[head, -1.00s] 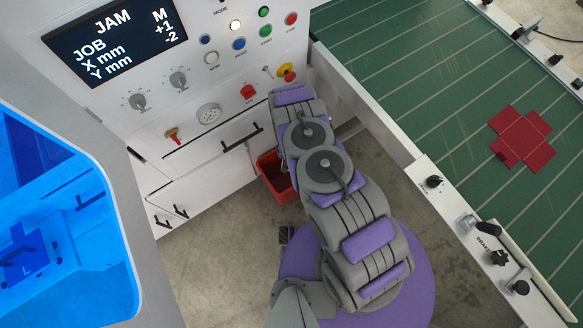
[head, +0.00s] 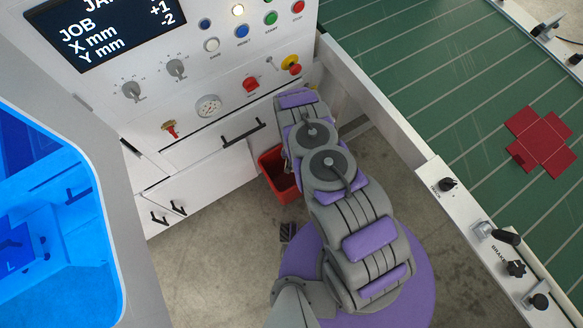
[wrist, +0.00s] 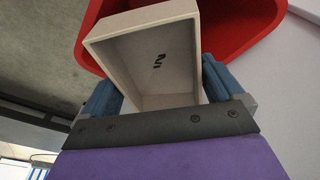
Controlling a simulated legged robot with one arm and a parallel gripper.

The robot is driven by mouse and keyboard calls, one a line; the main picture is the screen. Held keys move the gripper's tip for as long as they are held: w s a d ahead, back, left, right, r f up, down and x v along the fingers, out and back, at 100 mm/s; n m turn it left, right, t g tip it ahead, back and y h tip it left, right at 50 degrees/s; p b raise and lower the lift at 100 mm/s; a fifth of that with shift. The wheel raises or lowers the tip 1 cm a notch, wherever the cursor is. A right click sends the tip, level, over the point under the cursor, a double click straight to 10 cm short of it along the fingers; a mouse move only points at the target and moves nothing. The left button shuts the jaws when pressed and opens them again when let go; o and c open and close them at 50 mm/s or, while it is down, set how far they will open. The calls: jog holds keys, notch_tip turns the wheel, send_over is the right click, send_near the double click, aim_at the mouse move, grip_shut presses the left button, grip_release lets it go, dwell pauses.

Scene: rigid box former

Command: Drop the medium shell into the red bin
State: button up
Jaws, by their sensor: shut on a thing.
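In the wrist view a pale open box, the medium shell (wrist: 150,22), has a dark mark like an M on its inner floor. My gripper (wrist: 160,88) is shut on it, with one blue finger on each side. The red bin (wrist: 238,28) shows behind and beyond the shell in that view. I cannot tell whether the shell is over the bin's opening. In the head view the red bin (head: 272,177) stands on the floor beside the white machine. My arm hides its right part, and my gripper and the shell are hidden there.
The white machine front (head: 205,165) with knobs, buttons and drawer handles stands behind and left of the bin. A green conveyor table (head: 460,110) with a flat red cross-shaped blank (head: 540,140) lies to the right. Bare concrete floor (head: 215,245) lies in front of the bin.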

jog(key=o, duration=0.8)
jog(key=shift+a, duration=0.1)
jog(key=r+p, duration=0.3)
jog(key=r, duration=0.2)
jog(key=s+r+p, duration=0.1)
jog(key=r+p, duration=0.3)
jog(key=r, duration=0.2)
jog(key=s+r+p, duration=0.1)
jog(key=r+p, duration=0.2)
jog(key=r, duration=0.3)
jog(key=shift+s+a+r, duration=0.1)
jog(key=shift+s+a, duration=0.1)
jog(key=shift+s, duration=0.05)
